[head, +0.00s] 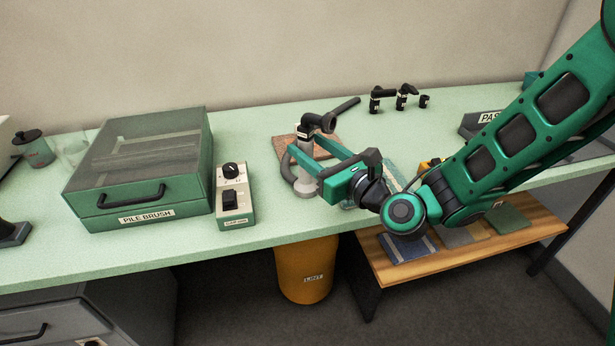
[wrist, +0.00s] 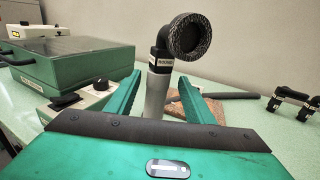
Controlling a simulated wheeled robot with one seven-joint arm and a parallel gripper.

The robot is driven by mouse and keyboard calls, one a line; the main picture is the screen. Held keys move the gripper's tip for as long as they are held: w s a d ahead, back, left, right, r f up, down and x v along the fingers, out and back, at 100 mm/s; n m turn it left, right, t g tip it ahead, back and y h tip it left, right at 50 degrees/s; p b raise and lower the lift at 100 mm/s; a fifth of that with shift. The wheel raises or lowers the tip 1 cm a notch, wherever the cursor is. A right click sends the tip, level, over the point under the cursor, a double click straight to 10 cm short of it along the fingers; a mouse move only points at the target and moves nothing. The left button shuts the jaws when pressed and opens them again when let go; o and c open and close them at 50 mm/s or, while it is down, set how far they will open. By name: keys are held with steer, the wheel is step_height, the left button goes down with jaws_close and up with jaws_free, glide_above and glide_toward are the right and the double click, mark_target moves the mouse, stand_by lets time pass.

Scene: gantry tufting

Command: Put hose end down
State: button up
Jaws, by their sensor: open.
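The hose end (head: 305,150) is a grey upright tube topped by a black elbow nozzle (head: 318,122) labelled ROUND. In the wrist view, the grey tube (wrist: 158,95) stands between my fingers, with the round bristled mouth of the nozzle (wrist: 190,38) above them. A grey hose (head: 288,168) curves down on its left to the table (head: 250,120). My gripper (head: 310,148) is open, its two green fingers on either side of the tube; it also shows in the wrist view (wrist: 160,85). I cannot tell whether the fingers touch the tube. Its lower part is hidden behind the gripper in the wrist view.
The PILE BRUSH case (head: 140,170) and a switch box (head: 233,192) stand to the left. A brown mat (head: 282,148) lies beside the hose. A dark tube (head: 346,107) and small black nozzles (head: 404,95) lie behind. An orange LINT bin (head: 304,268) stands below the front edge.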

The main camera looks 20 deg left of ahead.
steer(key=shift+x, duration=2.85)
jaws_close()
